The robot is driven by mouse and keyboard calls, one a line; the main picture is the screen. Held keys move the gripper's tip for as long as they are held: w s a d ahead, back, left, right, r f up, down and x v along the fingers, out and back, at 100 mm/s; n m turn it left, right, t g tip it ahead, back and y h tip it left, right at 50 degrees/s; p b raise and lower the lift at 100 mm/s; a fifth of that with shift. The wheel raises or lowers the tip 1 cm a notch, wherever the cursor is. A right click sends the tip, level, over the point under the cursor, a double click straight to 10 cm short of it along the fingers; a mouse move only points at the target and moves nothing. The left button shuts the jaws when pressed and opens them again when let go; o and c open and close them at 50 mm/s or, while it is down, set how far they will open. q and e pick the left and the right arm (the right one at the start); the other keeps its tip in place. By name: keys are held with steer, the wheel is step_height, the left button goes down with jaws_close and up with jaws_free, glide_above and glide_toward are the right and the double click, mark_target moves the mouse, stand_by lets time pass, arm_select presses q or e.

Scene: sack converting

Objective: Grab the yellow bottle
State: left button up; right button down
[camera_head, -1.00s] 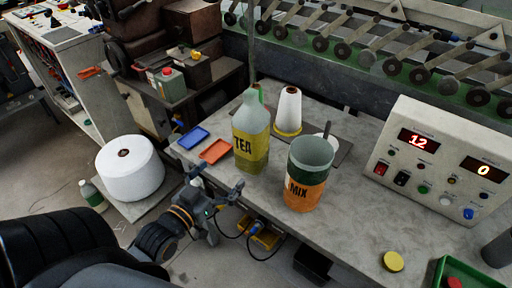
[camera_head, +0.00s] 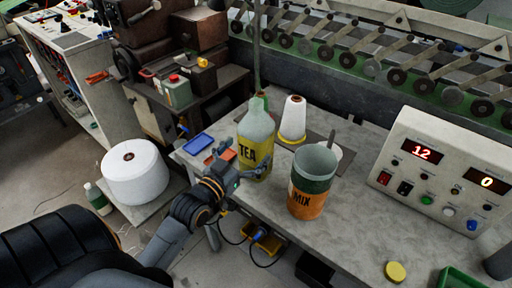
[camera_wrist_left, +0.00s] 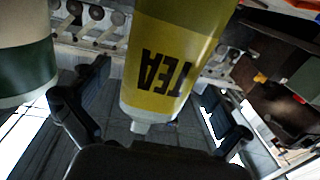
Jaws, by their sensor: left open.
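The yellow bottle (camera_head: 256,135), a pale clear bottle with a yellow band reading TEA, stands upright on the grey table. In the left wrist view the bottle (camera_wrist_left: 172,60) appears upside down, between the two spread fingers. My left gripper (camera_head: 243,163) is open at the near side of the bottle, low by its label. The left wrist view shows both fingers (camera_wrist_left: 155,82) apart, one on each side of the bottle; contact cannot be made out. The bottle's lower near side is partly hidden by the gripper. My right gripper is not in view.
A MIX tub (camera_head: 309,190) stands just right of the bottle. A white cone spool (camera_head: 293,116) is behind it. A blue tray (camera_head: 198,142) and an orange tray (camera_head: 229,155) lie left. A control box (camera_head: 430,165) stands right. The front table middle is clear.

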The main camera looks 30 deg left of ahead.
arm_select(q)
steer(key=w, duration=0.4)
steer(key=shift+w, duration=0.15)
steer(key=shift+c, duration=0.4)
steer(key=c, duration=1.1)
steer(key=shift+c, duration=0.2)
steer(key=shift+r, duration=0.25)
